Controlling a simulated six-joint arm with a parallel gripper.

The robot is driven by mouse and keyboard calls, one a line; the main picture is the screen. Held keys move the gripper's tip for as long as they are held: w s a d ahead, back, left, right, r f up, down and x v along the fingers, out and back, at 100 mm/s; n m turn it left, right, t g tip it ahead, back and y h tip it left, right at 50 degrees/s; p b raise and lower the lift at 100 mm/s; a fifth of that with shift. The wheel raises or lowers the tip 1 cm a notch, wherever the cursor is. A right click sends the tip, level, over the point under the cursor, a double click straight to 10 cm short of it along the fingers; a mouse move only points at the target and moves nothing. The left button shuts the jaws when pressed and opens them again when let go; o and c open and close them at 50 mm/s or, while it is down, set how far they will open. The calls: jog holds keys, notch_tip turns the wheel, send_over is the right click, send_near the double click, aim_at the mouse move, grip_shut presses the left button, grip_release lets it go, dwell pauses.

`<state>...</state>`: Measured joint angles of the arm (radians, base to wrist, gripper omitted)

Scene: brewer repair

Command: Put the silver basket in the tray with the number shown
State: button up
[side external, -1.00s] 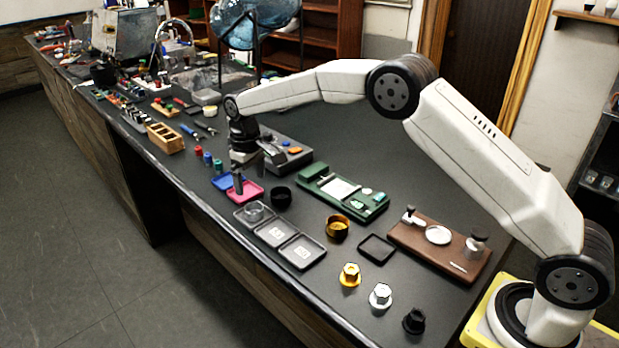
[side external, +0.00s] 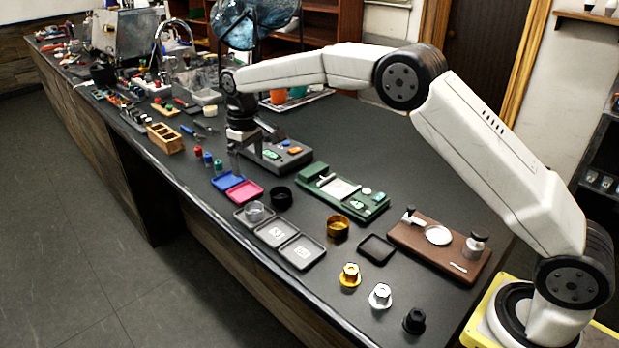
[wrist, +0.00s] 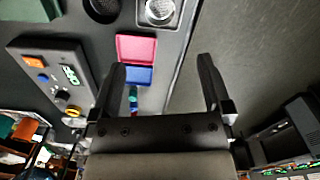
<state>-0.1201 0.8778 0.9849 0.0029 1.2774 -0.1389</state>
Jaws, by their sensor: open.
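The silver basket (side external: 255,209) sits in the leftmost of three grey trays in a row. It also shows at the top edge of the wrist view (wrist: 160,10). The middle tray (side external: 262,236) and the right tray (side external: 316,257) are empty, with pale number marks too small to read. A grey panel (side external: 300,161) carries a small green display (side external: 271,154), also in the wrist view (wrist: 70,75); I cannot read its digits. My gripper (wrist: 162,66) is open and empty, raised to the left of the silver basket, near the grey panel.
Pink (side external: 248,193) and blue (side external: 226,181) trays lie close to my gripper. A green scale-like device (side external: 372,205) and a brown board (side external: 415,243) stand to the right.

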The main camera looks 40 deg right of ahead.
jog(key=shift+s, duration=0.1)
jog(key=s+d+f+m+t, duration=0.1)
jog(key=s+d+f, duration=0.1)
jog(key=s, duration=0.8)
jog(key=s+d+f+m, duration=0.1)
jog(key=s+d+f, duration=0.1)
jog(key=s, duration=0.8)
jog(key=s+d+f+m+t, duration=0.1)
jog(key=s+d+f, duration=0.1)
jog(key=s, duration=0.9)
jog(key=shift+d+t, duration=0.3)
jog(key=shift+d, duration=0.3)
